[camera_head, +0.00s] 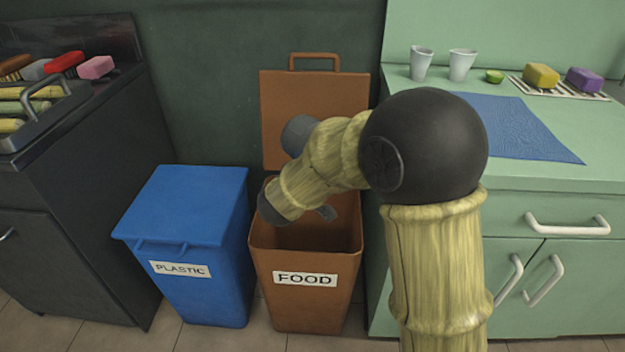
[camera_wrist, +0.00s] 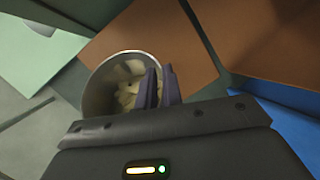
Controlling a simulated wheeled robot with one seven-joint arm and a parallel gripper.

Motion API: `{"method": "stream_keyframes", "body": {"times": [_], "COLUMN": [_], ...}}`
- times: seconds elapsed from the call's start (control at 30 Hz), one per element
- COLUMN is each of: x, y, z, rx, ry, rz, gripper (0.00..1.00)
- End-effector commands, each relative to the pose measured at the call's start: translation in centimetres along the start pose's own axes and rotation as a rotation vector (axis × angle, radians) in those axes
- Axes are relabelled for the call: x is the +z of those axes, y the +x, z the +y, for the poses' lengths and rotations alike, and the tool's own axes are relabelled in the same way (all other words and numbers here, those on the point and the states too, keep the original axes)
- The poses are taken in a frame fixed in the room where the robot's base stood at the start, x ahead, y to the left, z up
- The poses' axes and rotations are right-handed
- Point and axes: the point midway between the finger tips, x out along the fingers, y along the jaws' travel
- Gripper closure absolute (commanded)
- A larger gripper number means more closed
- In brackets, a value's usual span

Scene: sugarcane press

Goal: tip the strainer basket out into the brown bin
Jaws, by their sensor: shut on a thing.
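The strainer basket (camera_wrist: 98,84) is a round, pale metal cup in the wrist view, with pale chunks (camera_wrist: 130,88) inside. My gripper (camera_wrist: 160,78) is shut on its rim side, and the fingers hide part of it. The brown bin (camera_head: 305,310), labelled FOOD, stands on the floor with its lid (camera_head: 283,110) raised against the wall. My arm reaches over the bin's open mouth in the head view. My wrist hides part of the mouth, and the basket cannot be made out clearly there. Brown bin surfaces (camera_wrist: 265,40) also show in the wrist view.
A blue bin (camera_head: 190,250) labelled PLASTIC stands close on the left, lid shut. A green counter (camera_head: 540,185) on the right carries two cups, a lime, a blue cloth (camera_head: 525,128) and two sponges. A dark cabinet (camera_head: 80,200) with a tray stands at far left.

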Motion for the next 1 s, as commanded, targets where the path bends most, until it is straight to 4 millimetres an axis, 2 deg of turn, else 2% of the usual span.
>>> {"method": "stream_keyframes", "body": {"times": [0.03, 1.0], "x": [0.12, -0.60], "y": [0.23, 0.99], "z": [-0.48, -1.22], "rx": [0.007, 0.089], "ry": [0.012, 0.198], "rz": [0.007, 0.110], "gripper": [1.00, 1.00]}}
